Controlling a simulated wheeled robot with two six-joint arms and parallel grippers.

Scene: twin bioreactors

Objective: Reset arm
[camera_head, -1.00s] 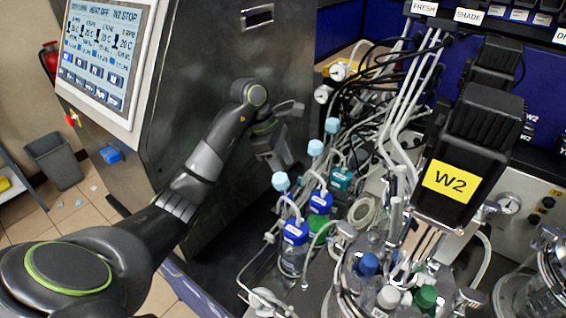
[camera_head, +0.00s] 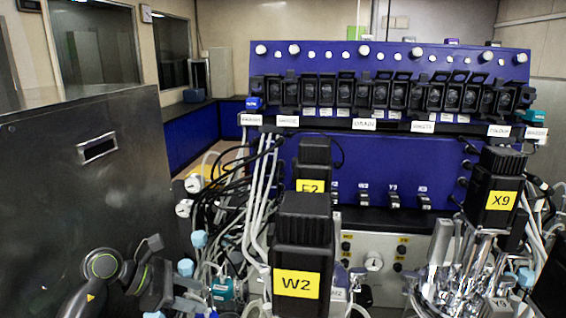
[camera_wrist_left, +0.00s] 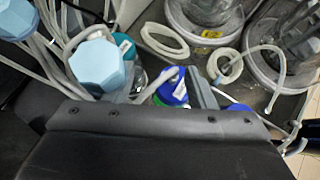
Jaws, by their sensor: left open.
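My left gripper (camera_head: 174,278) is at the lower left in the head view, at the end of my left arm, which comes up from the bottom edge. It is beside the grey steel cabinet (camera_head: 95,215) and left of the tubing. In the left wrist view its dark body fills the lower part, and the jaws (camera_wrist_left: 168,92) are open. Blue-capped bottles (camera_wrist_left: 172,88) show at and behind the jaws; I see nothing clearly gripped. A light-blue cap (camera_wrist_left: 97,65) is close at the left. My right gripper is not in view.
The black W2 motor head (camera_head: 302,235) stands right of my left gripper, with the X9 motor head (camera_head: 492,190) farther right. White and black tubes (camera_head: 262,190) run down between cabinet and W2. A blue pump rack (camera_head: 390,65) spans the back.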

